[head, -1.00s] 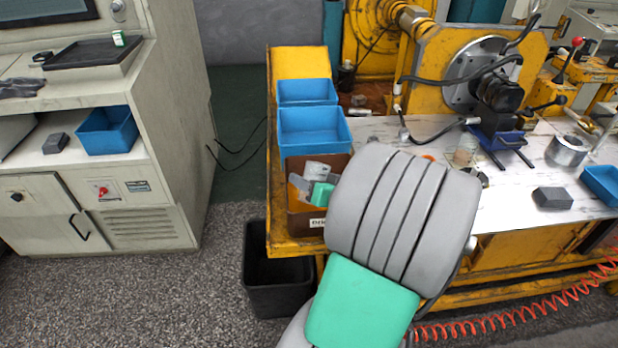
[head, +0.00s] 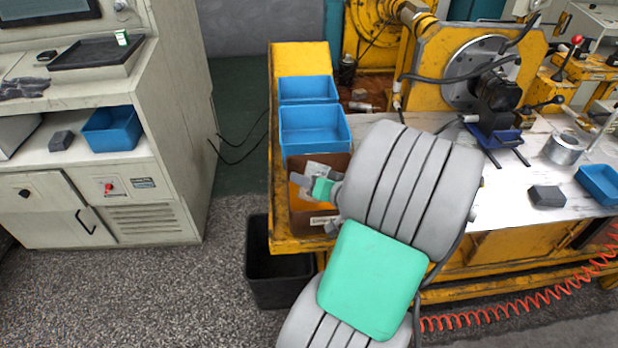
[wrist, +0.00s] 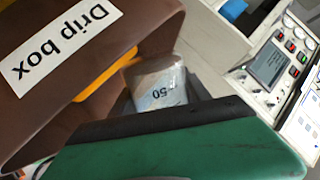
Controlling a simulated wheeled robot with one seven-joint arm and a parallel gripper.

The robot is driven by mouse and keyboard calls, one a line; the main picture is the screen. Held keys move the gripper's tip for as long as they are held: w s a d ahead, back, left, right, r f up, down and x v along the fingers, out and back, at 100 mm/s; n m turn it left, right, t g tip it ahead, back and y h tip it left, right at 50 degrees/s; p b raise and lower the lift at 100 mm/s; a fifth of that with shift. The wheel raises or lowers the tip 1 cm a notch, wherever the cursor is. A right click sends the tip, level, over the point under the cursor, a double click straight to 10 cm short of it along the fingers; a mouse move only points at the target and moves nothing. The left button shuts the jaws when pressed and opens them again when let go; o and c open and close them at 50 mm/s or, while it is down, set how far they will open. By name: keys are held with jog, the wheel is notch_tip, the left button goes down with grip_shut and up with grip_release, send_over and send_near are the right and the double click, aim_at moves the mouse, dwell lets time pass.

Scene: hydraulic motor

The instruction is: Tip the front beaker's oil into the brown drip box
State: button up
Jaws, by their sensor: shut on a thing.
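The brown drip box (head: 305,222) stands at the front left corner of the yellow bench. Its lettered label shows large in the wrist view, where the box wall (wrist: 40,110) fills the left side. My gripper (head: 312,182) is over the box opening, shut on a clear beaker (wrist: 160,84). The beaker's "50" mark is upside down in the wrist view, so it looks strongly tipped beside the box wall. A green finger covers part of it. I cannot make out how much oil it holds. My arm hides the bench to the right of the box.
Two blue bins (head: 312,128) stand directly behind the drip box. A black waste bin (head: 275,265) is on the floor below. A grey block (head: 547,196), a metal cylinder (head: 564,148) and a blue tray (head: 600,183) lie on the right of the bench.

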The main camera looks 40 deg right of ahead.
aim_at(309, 172)
jog(key=shift+a+r+m+g+y+p, duration=0.15)
jog(key=shift+r+m+g+y+p, duration=0.2)
jog(key=shift+p, duration=1.3)
jog(key=shift+s+a+r+m+g+y+p, duration=0.1)
jog(key=shift+r+m+g+y+p, duration=0.35)
jog(key=shift+p, duration=1.15)
jog(key=shift+m+g+y+p, duration=0.2)
jog(key=shift+m+y+p, duration=0.4)
jog(key=shift+p, duration=1)
jog(key=shift+r+m+g+y+p, duration=0.15)
jog(key=shift+m+g+y+p, duration=0.2)
jog(key=shift+p, duration=0.7)
jog(key=shift+d+r+m+g+y+p, duration=0.25)
jog(key=shift+r+m+g+y+p, duration=0.65)
jog(key=shift+p, duration=1.6)
jog(key=shift+f+t+y, duration=0.25)
jog(key=shift+t, duration=0.2)
jog(key=shift+f+b, duration=0.25)
jog(key=shift+b, duration=0.4)
jog(key=shift+a+f+n+t+b, duration=0.15)
jog(key=shift+n+t+b, duration=0.15)
jog(key=shift+b, duration=0.2)
jog(key=shift+h, duration=0.5)
